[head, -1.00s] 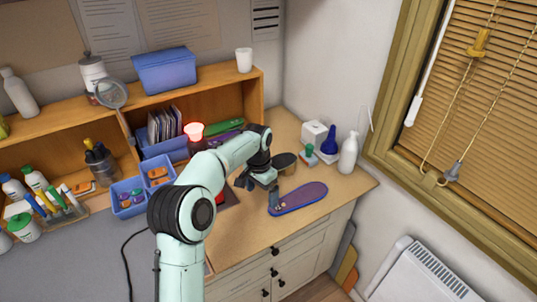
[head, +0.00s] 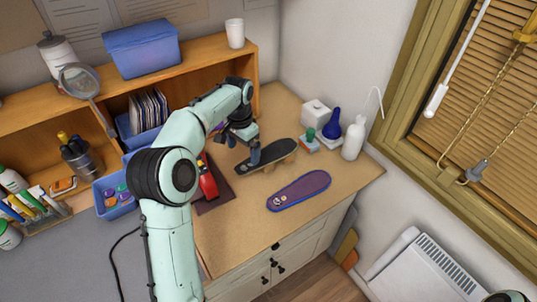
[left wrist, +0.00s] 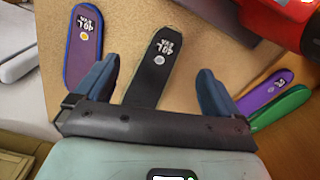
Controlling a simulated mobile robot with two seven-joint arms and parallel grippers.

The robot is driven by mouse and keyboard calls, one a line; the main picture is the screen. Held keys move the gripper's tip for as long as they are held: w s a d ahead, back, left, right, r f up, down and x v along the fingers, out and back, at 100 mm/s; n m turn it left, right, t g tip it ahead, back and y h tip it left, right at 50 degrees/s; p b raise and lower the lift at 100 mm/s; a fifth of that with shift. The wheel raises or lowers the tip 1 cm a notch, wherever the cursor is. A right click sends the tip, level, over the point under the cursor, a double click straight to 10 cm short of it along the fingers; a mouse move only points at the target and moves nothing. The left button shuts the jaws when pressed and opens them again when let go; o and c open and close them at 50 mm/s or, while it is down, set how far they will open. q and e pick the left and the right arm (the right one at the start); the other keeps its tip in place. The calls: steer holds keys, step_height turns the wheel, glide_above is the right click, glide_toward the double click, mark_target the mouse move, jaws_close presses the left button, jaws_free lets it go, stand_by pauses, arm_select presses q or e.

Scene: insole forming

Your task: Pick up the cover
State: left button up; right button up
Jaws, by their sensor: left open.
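A black insole-shaped cover (head: 267,154) with a white label rests raised on a light wooden support on the counter. A purple cover (head: 299,190) with a blue edge lies flat in front of it. My left gripper (head: 248,146) is over the left part of the black cover. In the left wrist view the blue fingers (left wrist: 158,68) are open, with the black cover (left wrist: 150,75) between them and the purple cover (left wrist: 84,48) left of them. Touch cannot be told. My right gripper is not in view.
A red tool (head: 207,181) lies on a dark mat (head: 217,198) left of the gripper. A white box (head: 316,113), a blue item (head: 332,125) and a white bottle (head: 353,139) stand behind right. Purple and green pieces (left wrist: 279,107) show in the left wrist view.

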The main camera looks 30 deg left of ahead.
mark_target(245, 168)
arm_select(q)
steer(key=shift+w+a+f, duration=0.1)
steer(key=shift+a+f, duration=0.05)
steer(key=shift+f, duration=1.75)
steer(key=shift+w+a+f, duration=0.1)
steer(key=shift+f, duration=1.8)
steer(key=shift+f, duration=0.25)
steer(key=c, duration=1)
